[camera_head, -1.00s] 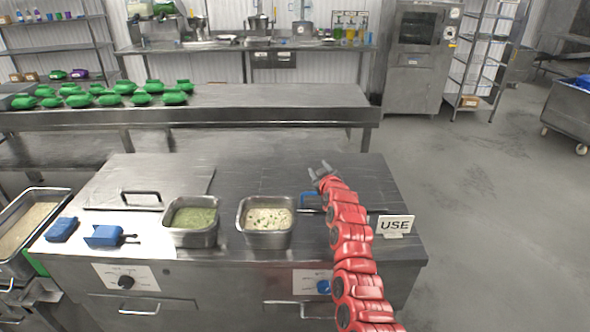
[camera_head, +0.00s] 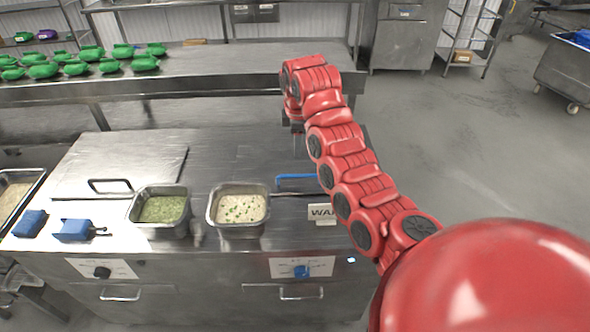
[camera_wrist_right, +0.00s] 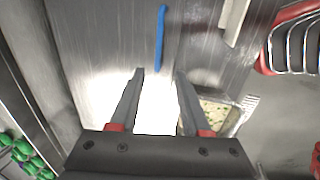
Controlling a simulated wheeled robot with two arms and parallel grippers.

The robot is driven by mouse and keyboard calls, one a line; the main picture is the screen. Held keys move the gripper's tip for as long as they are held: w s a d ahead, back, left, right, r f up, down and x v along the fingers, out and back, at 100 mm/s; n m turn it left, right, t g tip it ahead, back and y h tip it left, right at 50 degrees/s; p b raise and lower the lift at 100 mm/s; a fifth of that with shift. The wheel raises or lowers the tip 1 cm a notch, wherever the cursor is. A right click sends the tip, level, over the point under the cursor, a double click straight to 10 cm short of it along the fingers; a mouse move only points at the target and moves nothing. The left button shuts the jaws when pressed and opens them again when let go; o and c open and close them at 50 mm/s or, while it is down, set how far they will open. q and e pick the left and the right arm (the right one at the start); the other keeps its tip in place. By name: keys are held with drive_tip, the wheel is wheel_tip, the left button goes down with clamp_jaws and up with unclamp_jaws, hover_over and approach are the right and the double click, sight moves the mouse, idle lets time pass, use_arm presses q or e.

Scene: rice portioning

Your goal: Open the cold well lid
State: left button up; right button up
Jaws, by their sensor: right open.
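The counter has two flat steel lids. The left lid (camera_head: 110,165) carries a black handle (camera_head: 110,186). The right lid (camera_head: 245,160) carries a blue handle (camera_head: 296,178), partly hidden by my right arm; both lids lie flat and shut. Which one is the cold well lid is not labelled readably. My right gripper (camera_head: 299,148) points down over the right lid, mostly hidden behind my arm. In the right wrist view the gripper (camera_wrist_right: 160,72) is open and empty, with the blue handle (camera_wrist_right: 160,38) ahead of its fingertips, apart from them. My left gripper is not in view.
Pans of green food (camera_head: 160,210) and whitish food (camera_head: 238,208) stand at the counter's front. Two blue items (camera_head: 74,230) lie at left. A small sign (camera_head: 322,213) starting "WA" stands close to my right arm. Green bundles (camera_head: 90,62) lie on the rear table.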

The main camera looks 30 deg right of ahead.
sight(297, 176)
drive_tip(key=w+f+p, duration=0.1)
drive_tip(key=f, duration=0.3)
drive_tip(key=d+f+p, duration=0.1)
drive_tip(key=f, duration=0.4)
drive_tip(key=w+f+p, duration=0.1)
drive_tip(key=f, duration=0.4)
drive_tip(key=shift+w+d+p, duration=0.3)
drive_tip(key=shift+d+p, duration=0.05)
drive_tip(key=shift+d, duration=0.05)
clamp_jaws()
idle(0.6)
